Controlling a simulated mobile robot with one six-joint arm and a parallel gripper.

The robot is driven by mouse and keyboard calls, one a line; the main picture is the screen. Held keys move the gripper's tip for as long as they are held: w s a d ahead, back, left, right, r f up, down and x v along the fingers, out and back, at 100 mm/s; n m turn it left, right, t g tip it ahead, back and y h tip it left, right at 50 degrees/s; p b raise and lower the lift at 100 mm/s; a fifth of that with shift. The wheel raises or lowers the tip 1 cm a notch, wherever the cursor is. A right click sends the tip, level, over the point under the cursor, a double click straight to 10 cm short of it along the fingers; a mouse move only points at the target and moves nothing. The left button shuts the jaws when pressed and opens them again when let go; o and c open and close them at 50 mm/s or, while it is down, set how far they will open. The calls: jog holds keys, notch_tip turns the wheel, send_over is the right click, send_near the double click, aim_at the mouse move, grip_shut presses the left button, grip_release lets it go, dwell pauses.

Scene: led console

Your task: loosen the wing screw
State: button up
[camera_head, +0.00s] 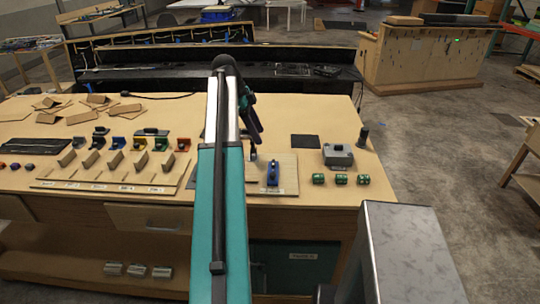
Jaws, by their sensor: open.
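My teal and white arm rises through the middle of the view, and my gripper (258,138), small and dark, hangs just right of it above the workbench (340,185). Its jaws are open and appear empty, though their tips are hard to make out. Below it a light board (287,164) carries a blue fixture (272,174) and a small dark upright part (254,156). I cannot tell which part is the wing screw; it is too small to make out or hidden. My arm covers the left part of this board.
A grey box (338,156), a dark cylinder (363,137) and several green parts (341,179) stand to the right. A slotted rack (115,187) with wooden pieces and coloured blocks fills the left. A black pad (305,141) lies behind the board. The bench's front right corner is clear.

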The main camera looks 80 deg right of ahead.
aim_at(273, 162)
jog(key=shift+p+x, duration=2.05)
jog(key=shift+x, duration=4.2)
jog(key=c, duration=1)
jog(key=shift+w+d+r, duration=0.15)
jog(key=shift+d, duration=0.25)
jog(key=shift+c, duration=0.2)
jog(key=shift+a, duration=0.35)
jog(key=shift+c, duration=0.2)
